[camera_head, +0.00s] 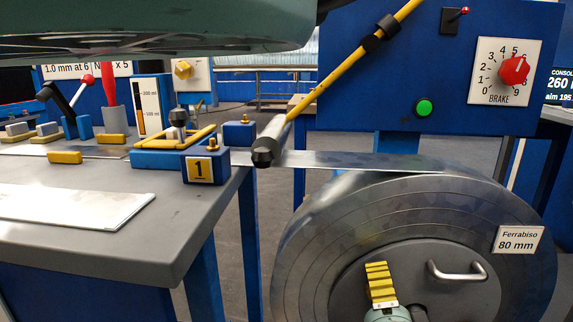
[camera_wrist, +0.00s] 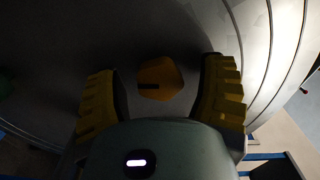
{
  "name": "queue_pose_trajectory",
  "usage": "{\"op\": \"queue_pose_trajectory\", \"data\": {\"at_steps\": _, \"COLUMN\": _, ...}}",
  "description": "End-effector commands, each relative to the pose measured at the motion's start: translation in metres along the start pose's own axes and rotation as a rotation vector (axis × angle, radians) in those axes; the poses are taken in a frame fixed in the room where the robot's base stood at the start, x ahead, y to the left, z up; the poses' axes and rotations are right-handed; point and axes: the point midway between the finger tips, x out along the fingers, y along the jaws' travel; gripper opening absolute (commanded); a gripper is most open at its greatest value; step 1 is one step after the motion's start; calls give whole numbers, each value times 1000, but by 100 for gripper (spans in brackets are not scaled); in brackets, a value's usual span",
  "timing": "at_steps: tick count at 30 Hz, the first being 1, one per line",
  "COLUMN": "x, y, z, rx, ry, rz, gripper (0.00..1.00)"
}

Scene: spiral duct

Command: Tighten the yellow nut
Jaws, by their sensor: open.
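The yellow nut (camera_wrist: 160,78) shows in the wrist view as a rounded, many-sided piece with a dark slot at its left, on the dark grey face of the coil reel. My gripper (camera_wrist: 158,70) is open, with one ribbed yellow finger on each side of the nut. Gaps show between the nut and both fingers. In the head view my gripper (camera_head: 380,284) is in front of the hub of the steel coil (camera_head: 330,230), left of the hub's handle (camera_head: 457,270). The nut is hidden there behind the gripper.
A blue panel (camera_head: 370,75) with a red brake knob (camera_head: 513,70) and a green button (camera_head: 424,107) stands above the coil. A yellow arm (camera_head: 340,72) with a grey roller reaches down to the steel strip. The grey table (camera_head: 190,215) is at left.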

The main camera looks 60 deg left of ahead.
Motion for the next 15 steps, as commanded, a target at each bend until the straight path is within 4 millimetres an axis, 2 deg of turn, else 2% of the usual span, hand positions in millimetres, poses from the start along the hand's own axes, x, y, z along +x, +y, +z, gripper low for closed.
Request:
{"op": "queue_pose_trajectory", "data": {"at_steps": 9, "x": 0, "y": -7, "z": 1, "rx": -657, "ry": -5, "rz": -3, "gripper": 70}}
{"op": "queue_pose_trajectory", "data": {"at_steps": 15, "x": 0, "y": -6, "z": 3, "rx": -1020, "ry": -6, "rz": -2, "gripper": 70}}
